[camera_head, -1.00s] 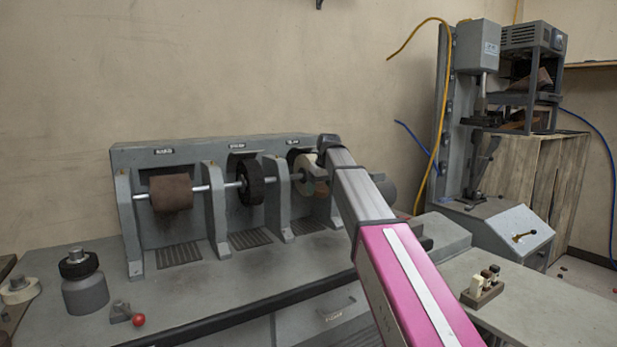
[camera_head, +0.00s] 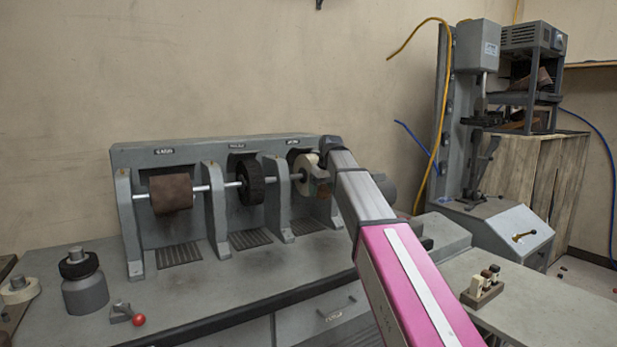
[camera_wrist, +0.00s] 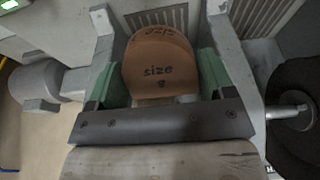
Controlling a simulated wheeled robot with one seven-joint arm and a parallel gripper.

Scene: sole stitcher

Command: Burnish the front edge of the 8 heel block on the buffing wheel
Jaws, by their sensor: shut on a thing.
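The tan heel block (camera_wrist: 160,60), marked "size 8", is between the green-padded fingers of my gripper (camera_wrist: 161,77) in the wrist view. My gripper is shut on it, with the block's rounded end pointing away from the wrist. In the head view my gripper (camera_head: 321,184) is at the right-hand bay of the machine, beside the pale buffing wheel (camera_head: 302,173); the block is mostly hidden there. Contact between block and wheel cannot be told.
A black brush wheel (camera_head: 251,183) and a brown drum (camera_head: 171,194) share the shaft to the left, between grey posts. A jar (camera_head: 84,283) and a red-knobbed lever (camera_head: 137,319) are at front left. A rack of small blocks (camera_head: 482,288) is on the right bench.

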